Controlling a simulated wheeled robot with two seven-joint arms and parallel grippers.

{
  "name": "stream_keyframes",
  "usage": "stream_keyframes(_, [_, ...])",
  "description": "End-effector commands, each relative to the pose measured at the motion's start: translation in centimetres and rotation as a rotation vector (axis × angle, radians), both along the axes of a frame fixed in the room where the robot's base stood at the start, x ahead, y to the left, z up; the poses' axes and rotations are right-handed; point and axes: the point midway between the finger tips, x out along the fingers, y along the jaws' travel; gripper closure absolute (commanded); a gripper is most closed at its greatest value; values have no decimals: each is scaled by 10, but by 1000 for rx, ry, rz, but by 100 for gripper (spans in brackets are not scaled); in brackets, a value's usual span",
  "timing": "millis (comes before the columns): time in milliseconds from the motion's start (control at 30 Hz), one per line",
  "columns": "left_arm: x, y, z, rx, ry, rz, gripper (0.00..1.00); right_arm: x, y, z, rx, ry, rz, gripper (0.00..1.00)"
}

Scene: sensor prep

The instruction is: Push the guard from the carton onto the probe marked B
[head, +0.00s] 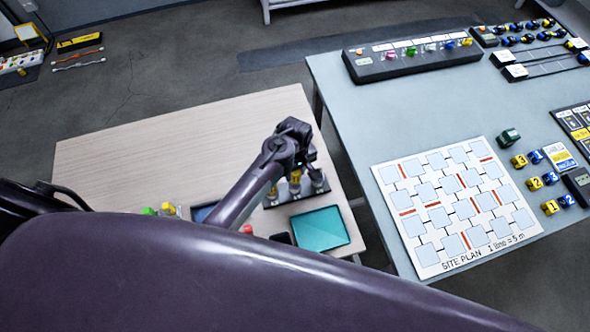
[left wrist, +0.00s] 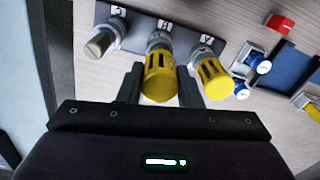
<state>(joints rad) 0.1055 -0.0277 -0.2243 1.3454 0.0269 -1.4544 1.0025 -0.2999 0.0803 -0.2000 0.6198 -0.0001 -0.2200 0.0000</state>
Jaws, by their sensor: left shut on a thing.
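The probe rack (left wrist: 140,32) is a dark strip with three silver probes marked C, B and A; it also shows in the head view (head: 276,200). My left gripper (left wrist: 160,86) is shut on a yellow slotted guard (left wrist: 160,78), at the middle probe, B (left wrist: 159,40). The guard lines up with the probe and meets its silver collar; I cannot tell how far on it is. Probe A (left wrist: 198,52) carries another yellow guard (left wrist: 212,78). Probe C (left wrist: 98,42) has a bare metal tip. In the head view my left gripper (head: 295,166) is over the rack. I cannot make out the carton for sure.
A teal tray (head: 320,230) lies in front of the rack. A blue-lined tray (head: 203,213), a red item (head: 247,229) and small green and yellow items (head: 149,211) are nearby. The wooden table's (head: 130,160) far part is clear. A grey table (head: 350,120) stands to the right.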

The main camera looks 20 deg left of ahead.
Motion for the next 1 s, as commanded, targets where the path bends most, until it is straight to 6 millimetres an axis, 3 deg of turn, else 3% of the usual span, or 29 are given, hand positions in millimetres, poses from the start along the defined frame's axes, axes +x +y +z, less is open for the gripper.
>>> stream_keyframes(1000, [0,0,-23,0,0,1,89,0,2,-13,2,0,-1,49])
